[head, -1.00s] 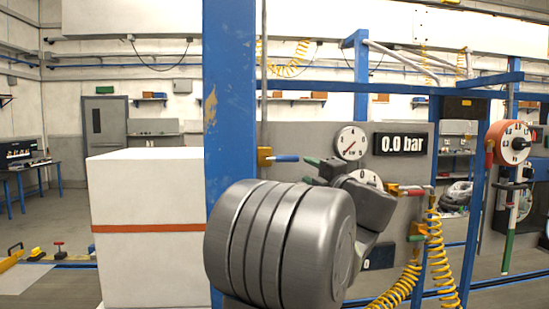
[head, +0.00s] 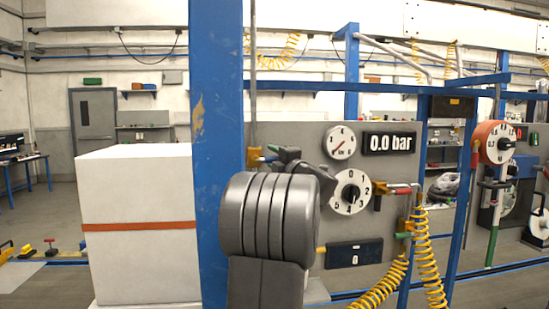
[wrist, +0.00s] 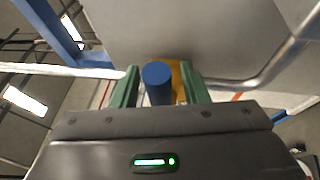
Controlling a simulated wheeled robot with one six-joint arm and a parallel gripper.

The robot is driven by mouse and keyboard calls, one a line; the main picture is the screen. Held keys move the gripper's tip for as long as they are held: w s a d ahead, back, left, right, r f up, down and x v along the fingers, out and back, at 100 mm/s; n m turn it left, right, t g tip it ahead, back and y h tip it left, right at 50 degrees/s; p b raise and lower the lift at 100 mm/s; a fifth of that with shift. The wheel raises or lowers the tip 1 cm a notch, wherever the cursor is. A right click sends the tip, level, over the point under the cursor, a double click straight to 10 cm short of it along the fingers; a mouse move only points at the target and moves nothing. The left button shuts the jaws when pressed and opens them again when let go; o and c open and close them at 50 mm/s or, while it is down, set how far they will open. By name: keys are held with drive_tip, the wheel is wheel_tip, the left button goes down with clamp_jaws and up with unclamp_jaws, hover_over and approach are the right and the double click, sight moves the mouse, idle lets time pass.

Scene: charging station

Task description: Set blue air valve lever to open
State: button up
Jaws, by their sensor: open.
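The blue air valve lever (head: 268,159) sticks out to the right from its yellow valve body (head: 254,157), beside the blue post in the head view. My gripper (head: 277,158) is right at the lever, and my wrist hides part of that area. In the wrist view the round end of the blue lever (wrist: 157,82) lies between the two green fingers of my open gripper (wrist: 160,74). The lever looks closer to the left finger, and I cannot tell whether it touches. Part of the yellow valve body (wrist: 180,72) shows behind it.
A blue post (head: 217,130) stands just left of the valve. A grey panel (head: 300,135) carries a pressure gauge (head: 341,142), a "0.0 bar" display (head: 390,143) and a numbered dial (head: 351,192). A red-handled valve (head: 401,189) and yellow coiled hoses (head: 428,255) are to the right. A metal pipe (wrist: 270,75) shows nearby.

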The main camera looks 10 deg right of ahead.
clamp_jaws()
drive_tip(key=shift+r, duration=0.1)
drive_tip(key=shift+a+r+n+g+p, duration=0.15)
drive_tip(key=shift+r+n+g+p, duration=0.3)
drive_tip(key=shift+n+p, duration=0.4)
drive_tip(key=shift+a+r+n+g+p, duration=0.15)
drive_tip(key=shift+r+n+g+p, duration=0.35)
drive_tip(key=shift+n, duration=0.6)
drive_tip(key=shift+a+r+n+g+p, duration=0.15)
drive_tip(key=shift+r+n+g+p, duration=0.15)
drive_tip(key=shift+n+p, duration=0.6)
unclamp_jaws()
